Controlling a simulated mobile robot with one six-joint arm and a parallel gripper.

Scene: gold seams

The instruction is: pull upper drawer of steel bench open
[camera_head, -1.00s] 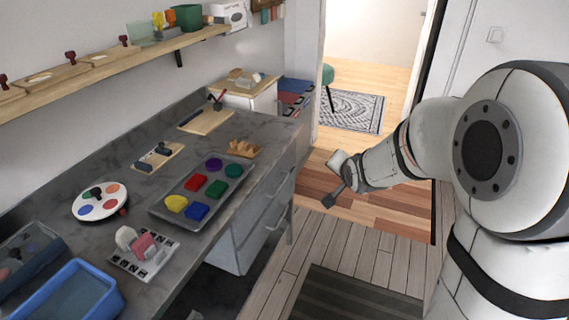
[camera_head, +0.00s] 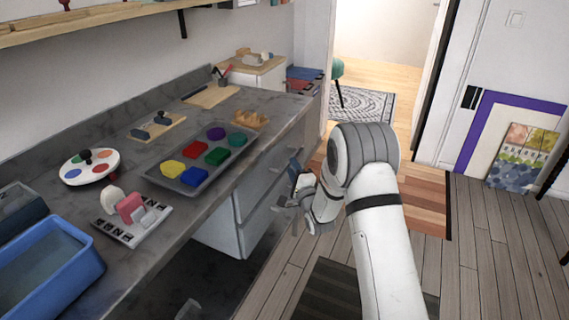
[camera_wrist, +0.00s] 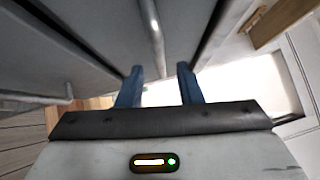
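The steel bench (camera_head: 100,125) runs along the left wall in the head view. Its upper drawer (camera_head: 254,192) is a grey front just under the worktop and looks shut. My gripper (camera_head: 287,184) is beside the drawer fronts, partly hidden by my own wrist. In the wrist view, the two blue fingers of my gripper (camera_wrist: 160,72) are apart with nothing between them. A bar handle (camera_wrist: 154,28) lies ahead, roughly in line with the finger gap and apparently beyond the tips. A second handle (camera_wrist: 68,96) shows at the left. Contact with either handle is not visible.
On the bench are a tray (camera_head: 160,182) of coloured blocks, a round palette (camera_head: 90,167) and a blue bin (camera_head: 45,262). A dark mat (camera_head: 335,290) lies on the floor. The plank floor at right (camera_head: 490,240) is clear.

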